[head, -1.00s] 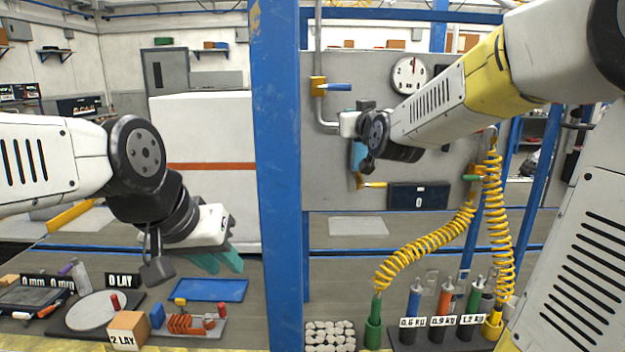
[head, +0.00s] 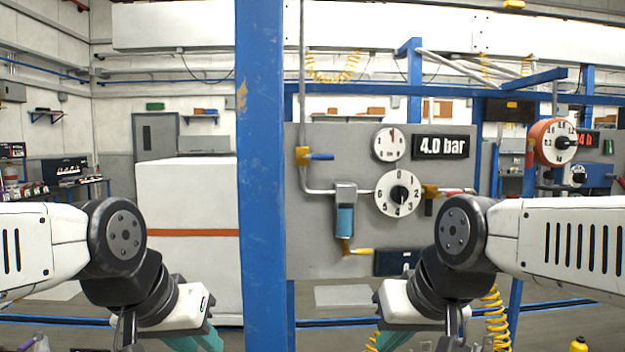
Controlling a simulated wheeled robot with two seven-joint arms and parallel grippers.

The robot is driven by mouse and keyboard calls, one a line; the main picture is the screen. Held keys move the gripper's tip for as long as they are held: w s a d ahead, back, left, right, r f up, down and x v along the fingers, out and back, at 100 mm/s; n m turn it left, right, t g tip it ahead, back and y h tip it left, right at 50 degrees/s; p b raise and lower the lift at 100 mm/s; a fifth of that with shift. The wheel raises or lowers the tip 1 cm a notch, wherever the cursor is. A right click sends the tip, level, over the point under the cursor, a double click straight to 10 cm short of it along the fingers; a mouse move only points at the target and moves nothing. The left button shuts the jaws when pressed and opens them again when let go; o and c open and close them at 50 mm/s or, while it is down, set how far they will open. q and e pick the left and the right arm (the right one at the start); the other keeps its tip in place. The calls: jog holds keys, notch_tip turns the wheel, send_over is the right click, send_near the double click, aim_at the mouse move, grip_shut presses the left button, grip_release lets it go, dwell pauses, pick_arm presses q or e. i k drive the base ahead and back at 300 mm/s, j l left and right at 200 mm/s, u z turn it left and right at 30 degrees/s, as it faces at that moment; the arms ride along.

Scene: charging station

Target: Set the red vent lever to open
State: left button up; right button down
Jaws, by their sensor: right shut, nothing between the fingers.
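A small reddish piece (head: 467,191) shows on the pipe beside a yellow valve body (head: 431,191) at the right of the grey panel (head: 320,235). It is too small to tell whether it is the vent lever or how it is set. My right gripper (head: 391,341) hangs below the panel, shut and empty, apart from the valves, with its tips at the frame's lower edge. My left gripper (head: 196,342) hangs at the lower left, left of the blue post, with its tips cut off; I cannot tell how far it is open.
The panel carries a blue lever (head: 320,156), a yellow lever (head: 360,251), a round dial (head: 398,193), a clock-like gauge (head: 389,144), a "4.0 bar" display (head: 443,147) and a blue filter bowl (head: 345,220). A blue post (head: 262,180) stands between my arms.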

aim_at(454, 194)
jog(key=z, duration=1.1)
